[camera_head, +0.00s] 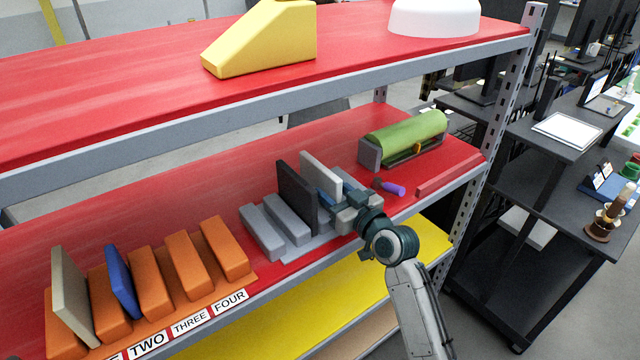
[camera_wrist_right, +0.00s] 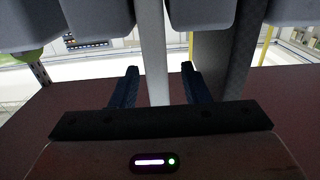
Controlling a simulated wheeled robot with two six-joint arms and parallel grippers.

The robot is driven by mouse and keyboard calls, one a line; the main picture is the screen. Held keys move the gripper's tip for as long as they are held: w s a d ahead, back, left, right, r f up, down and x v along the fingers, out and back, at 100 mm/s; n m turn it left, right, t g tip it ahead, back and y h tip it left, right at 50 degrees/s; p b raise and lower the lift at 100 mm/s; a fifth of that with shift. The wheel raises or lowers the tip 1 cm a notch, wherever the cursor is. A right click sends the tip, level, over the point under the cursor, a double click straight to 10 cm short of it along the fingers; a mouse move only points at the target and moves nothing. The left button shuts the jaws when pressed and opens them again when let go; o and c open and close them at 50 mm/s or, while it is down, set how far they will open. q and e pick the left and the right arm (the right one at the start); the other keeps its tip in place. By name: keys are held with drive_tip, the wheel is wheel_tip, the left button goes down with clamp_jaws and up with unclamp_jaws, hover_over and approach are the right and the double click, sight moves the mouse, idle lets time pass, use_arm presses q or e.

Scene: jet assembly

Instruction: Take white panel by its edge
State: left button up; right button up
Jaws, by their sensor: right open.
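The white panel (camera_head: 321,172) stands upright in a grey slotted rack (camera_head: 262,234) on the middle red shelf, to the right of a dark panel (camera_head: 297,196). My right gripper (camera_head: 328,194) is at the front of the white panel, low down, and partly hides it. In the right wrist view my right gripper (camera_wrist_right: 159,70) is open. The edge of the white panel (camera_wrist_right: 152,40) shows between its two blue fingers, with gaps on both sides. The dark panel (camera_wrist_right: 213,62) is just right of the right finger. My left gripper is not in view.
An orange rack (camera_head: 212,245) with a beige panel (camera_head: 70,295) and a blue panel (camera_head: 121,281) stands left. A green cylinder on a grey holder (camera_head: 405,138) and a purple-handled tool (camera_head: 388,187) are on the right. The upper shelf edge (camera_head: 270,97) runs above.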

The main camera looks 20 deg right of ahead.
sight(325, 184)
drive_tip(key=x, duration=0.3)
drive_tip(key=shift+w+p, duration=0.25)
drive_tip(key=shift+p, duration=0.1)
drive_tip(key=shift+s, duration=0.1)
drive_tip(key=shift+c, duration=0.4)
clamp_jaws()
